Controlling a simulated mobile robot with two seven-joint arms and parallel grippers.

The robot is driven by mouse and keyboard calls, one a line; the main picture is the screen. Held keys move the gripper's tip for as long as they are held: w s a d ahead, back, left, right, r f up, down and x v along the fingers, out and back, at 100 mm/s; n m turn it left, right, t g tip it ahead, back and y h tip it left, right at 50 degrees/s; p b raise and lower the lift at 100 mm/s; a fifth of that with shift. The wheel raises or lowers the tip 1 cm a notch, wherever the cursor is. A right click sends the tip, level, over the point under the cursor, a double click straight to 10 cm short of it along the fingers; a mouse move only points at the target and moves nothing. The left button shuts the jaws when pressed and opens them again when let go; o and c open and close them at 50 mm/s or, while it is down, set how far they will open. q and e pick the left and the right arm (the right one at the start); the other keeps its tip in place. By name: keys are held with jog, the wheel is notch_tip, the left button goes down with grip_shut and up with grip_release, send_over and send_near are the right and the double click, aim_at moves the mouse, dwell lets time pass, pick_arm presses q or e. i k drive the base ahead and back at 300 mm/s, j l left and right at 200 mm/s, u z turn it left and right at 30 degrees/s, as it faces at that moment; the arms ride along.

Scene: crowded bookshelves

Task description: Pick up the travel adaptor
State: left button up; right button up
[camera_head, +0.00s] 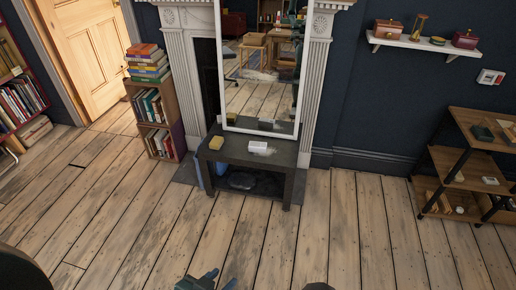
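A small white block (258,147), possibly the travel adaptor, lies on the low black table (225,155) in front of the fireplace. It is too small to identify for certain. My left gripper (212,281) shows only in part at the bottom edge, far in front of the table and touching nothing visible. Whether its fingers are open or shut is unclear. My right gripper is not visible.
A yellow block (216,143) lies on the same table, left of the white one. A white-framed mirror (297,105) stands behind. A small bookcase (171,111) is at left, a wooden shelf unit (455,160) at right. The floor before the table is clear.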

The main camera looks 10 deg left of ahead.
aim_at(256, 147)
jog(key=i, duration=0.6)
jog(key=i+l+u, duration=0.15)
jog(key=i, duration=0.45)
jog(key=i+l, duration=0.1)
jog(key=i, duration=0.5)
jog(key=i+l+u, duration=0.1)
jog(key=i, duration=0.5)
